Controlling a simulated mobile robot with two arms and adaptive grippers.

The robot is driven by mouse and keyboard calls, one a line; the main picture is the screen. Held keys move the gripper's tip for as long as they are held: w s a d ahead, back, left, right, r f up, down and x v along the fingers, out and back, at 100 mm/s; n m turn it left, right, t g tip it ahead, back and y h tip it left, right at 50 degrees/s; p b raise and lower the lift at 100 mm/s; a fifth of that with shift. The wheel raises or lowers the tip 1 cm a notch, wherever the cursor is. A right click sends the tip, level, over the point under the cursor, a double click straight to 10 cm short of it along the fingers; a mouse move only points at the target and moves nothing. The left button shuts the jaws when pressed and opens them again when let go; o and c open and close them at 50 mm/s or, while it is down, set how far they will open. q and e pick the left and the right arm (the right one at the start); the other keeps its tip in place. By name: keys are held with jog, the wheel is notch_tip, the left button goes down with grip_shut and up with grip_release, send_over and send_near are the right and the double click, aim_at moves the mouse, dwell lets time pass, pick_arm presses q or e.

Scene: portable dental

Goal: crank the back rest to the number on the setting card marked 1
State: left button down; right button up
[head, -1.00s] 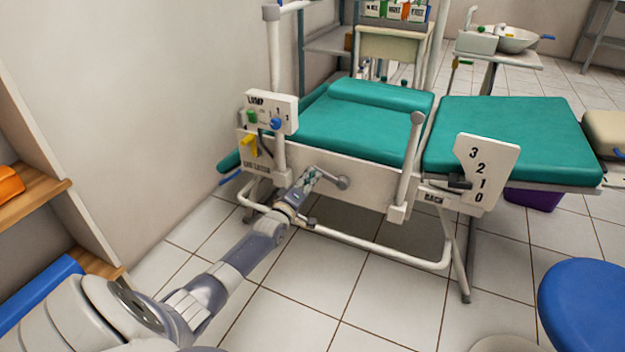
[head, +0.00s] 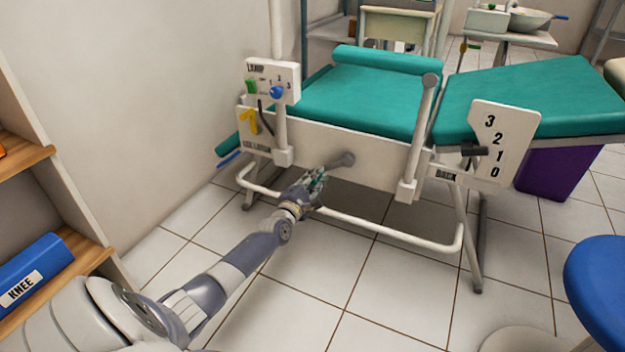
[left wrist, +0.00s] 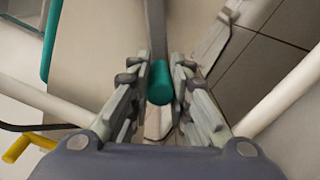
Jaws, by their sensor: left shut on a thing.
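The crank (head: 342,160) sits on the white side panel of the dental chair. My left gripper (head: 316,178) is at the crank's handle end. In the left wrist view my left gripper (left wrist: 160,85) is shut on the green crank handle (left wrist: 160,84), which lies between its fingers. The BACK scale plate (head: 507,140) stands at the right of the panel, numbered 3, 2, 1, 0 from the top. Its dark pointer (head: 475,150) is between 2 and 1, nearer 1. The green back rest (head: 535,95) is tilted up. No setting card is clearly seen. My right gripper is not in view.
A LAMP box (head: 272,82) with green and blue knobs and a yellow lever (head: 248,122) are left of the crank. A white frame tube (head: 390,237) runs below it. A blue stool (head: 598,285) stands right. A shelf with a blue KNEE binder (head: 35,272) is left.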

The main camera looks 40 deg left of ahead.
pick_arm(q)
jog(key=shift+w+d+f+n+b, duration=0.1)
jog(key=shift+d+f+n+b, duration=0.6)
jog(key=shift+n, duration=0.3)
jog(key=c, duration=1.4)
grip_release()
jog(key=shift+c, duration=0.2)
jog(key=v, duration=1.2)
jog(key=shift+r, duration=0.1)
